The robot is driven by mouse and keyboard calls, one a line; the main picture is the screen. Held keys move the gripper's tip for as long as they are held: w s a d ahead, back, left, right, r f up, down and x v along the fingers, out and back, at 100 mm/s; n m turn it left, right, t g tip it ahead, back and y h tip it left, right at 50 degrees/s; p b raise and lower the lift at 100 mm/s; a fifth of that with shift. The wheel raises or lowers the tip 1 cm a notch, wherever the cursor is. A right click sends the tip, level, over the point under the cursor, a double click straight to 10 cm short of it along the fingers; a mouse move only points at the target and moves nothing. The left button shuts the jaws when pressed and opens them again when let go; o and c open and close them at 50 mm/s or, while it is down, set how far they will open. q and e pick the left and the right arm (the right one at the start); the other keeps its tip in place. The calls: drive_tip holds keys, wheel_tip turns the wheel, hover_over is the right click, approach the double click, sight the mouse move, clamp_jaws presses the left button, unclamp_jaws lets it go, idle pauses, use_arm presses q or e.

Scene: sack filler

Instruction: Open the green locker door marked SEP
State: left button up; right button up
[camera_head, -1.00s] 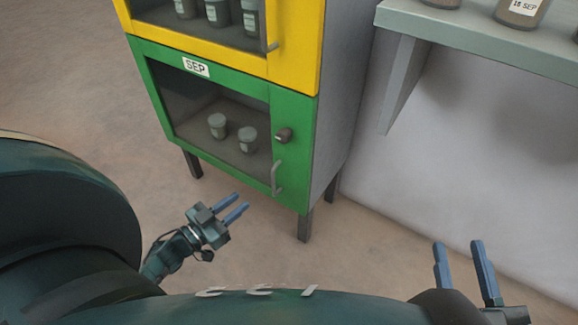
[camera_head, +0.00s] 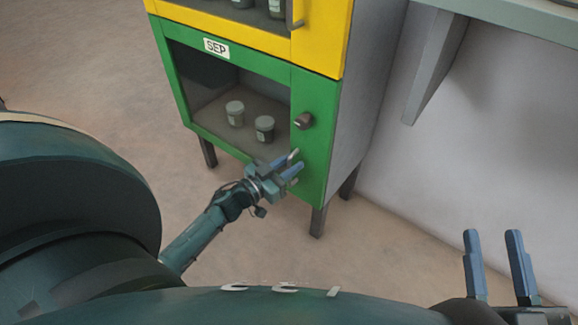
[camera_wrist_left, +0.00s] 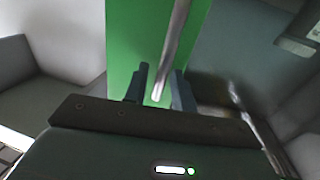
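The green locker door (camera_head: 314,100) marked SEP (camera_head: 216,47) is shut, with a window showing two jars inside. Its grey bar handle (camera_head: 293,156) is at the lower right of the door, below a dark round knob (camera_head: 303,121). My left gripper (camera_head: 291,168) is at the handle, and its fingers partly hide it. In the left wrist view the handle (camera_wrist_left: 174,50) comes down between the two dark fingers (camera_wrist_left: 160,88), which stand apart on either side of it. My right gripper (camera_head: 495,240) is open and empty at the lower right, away from the locker.
A yellow locker (camera_head: 318,35) with its own handle sits directly above the green one. A grey shelf (camera_head: 510,22) with a bracket (camera_head: 436,65) is on the wall at right. The floor (camera_head: 390,262) around the locker legs is clear.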

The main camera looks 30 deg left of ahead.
use_arm(q)
drive_tip(key=shift+c, duration=0.5)
clamp_jaws()
